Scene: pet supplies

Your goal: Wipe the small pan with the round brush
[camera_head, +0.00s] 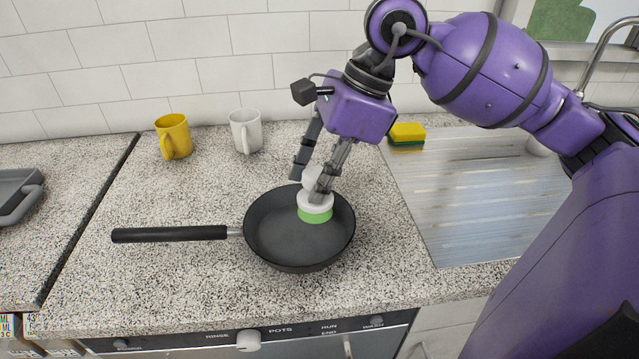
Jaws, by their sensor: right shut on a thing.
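The small pan (285,245) is a black frying pan standing on the speckled counter, its long black handle pointing left. The round brush (314,211) has a white top and a green lower part. It is upright inside the pan, in the upper right part of its floor, and looks to be touching it. My right gripper (318,184) comes down from above and is shut on the white top of the brush, hiding part of it. My left gripper is not in view.
A yellow mug (173,137) and a white mug (245,131) stand near the tiled wall. A yellow and green sponge (406,135) lies by the metal drainboard (470,200) at right. A grey tray (20,195) is at far left. Counter left of the pan is clear.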

